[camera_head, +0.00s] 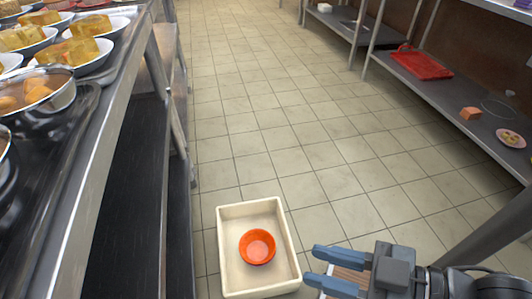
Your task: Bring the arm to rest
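My gripper (322,268) is at the bottom right of the head view. Its two blue-grey fingers point left and stand apart, with nothing held between them. The fingertips are close to the right edge of a cream tray (226,262) in the picture; I cannot tell whether they touch it. An orange bowl (257,247) sits upright inside the tray and looks empty. My arm enters from the bottom right corner, and most of it is out of view.
A steel counter (124,100) on the left holds several bowls of food (75,53) and a metal pot (38,93). Shelves on the right hold a red tray (421,64), an orange block (470,114) and a small plate (511,139).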

